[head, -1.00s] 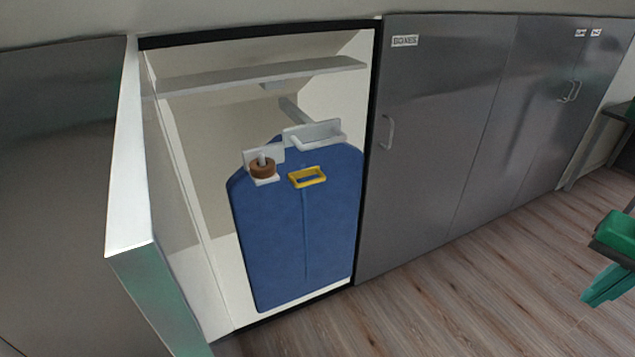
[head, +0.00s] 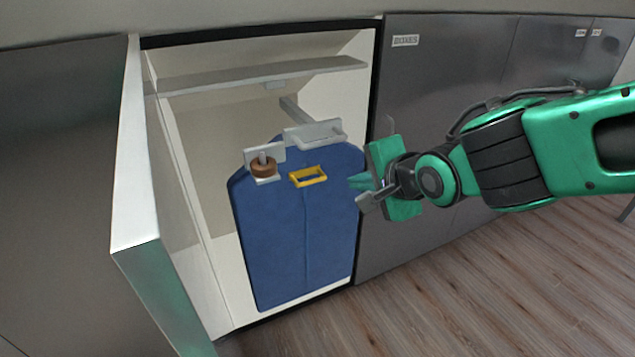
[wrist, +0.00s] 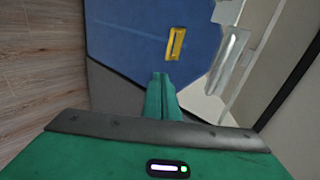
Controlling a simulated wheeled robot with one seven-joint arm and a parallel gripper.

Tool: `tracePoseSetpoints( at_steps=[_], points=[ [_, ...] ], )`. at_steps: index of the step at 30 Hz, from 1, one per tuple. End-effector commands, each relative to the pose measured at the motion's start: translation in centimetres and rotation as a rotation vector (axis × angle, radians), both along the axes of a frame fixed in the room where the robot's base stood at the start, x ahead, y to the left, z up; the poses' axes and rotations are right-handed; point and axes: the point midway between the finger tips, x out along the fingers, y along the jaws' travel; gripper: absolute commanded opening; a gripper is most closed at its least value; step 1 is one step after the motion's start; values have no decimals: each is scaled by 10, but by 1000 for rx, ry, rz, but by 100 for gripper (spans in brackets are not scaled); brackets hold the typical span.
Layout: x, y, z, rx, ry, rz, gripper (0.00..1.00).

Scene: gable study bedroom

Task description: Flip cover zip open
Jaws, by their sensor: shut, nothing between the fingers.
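A blue garment cover (head: 285,235) hangs in the open cabinet, with a straight zip line (head: 306,235) down its front. A yellow rectangular pull (head: 308,176) sits at the top of the zip line. My gripper (head: 357,182) is at the cover's right edge, to the right of the pull, with its fingers together and empty. In the wrist view the cover (wrist: 130,40) fills the upper middle, and the yellow pull (wrist: 175,44) lies a little beyond the shut green fingertips (wrist: 161,78). The fingers are apart from the pull.
A brown round knob (head: 263,167) on a white bracket is left of the pull. A grey handle plate (head: 314,134) is above it. A shelf (head: 260,77) crosses the cabinet's top. The open door (head: 135,150) stands left; closed grey doors (head: 440,80) stand right.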

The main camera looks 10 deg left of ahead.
Motion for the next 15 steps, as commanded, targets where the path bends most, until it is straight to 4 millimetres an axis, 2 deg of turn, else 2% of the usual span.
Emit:
tracePoseSetpoints(
  at_steps=[1,5,15],
  points=[
    [-5,13,2,24,-2,10,0],
    [-10,29,5,66,-3,15,0],
    [-10,32,6,75,-2,15,0]
  ],
)
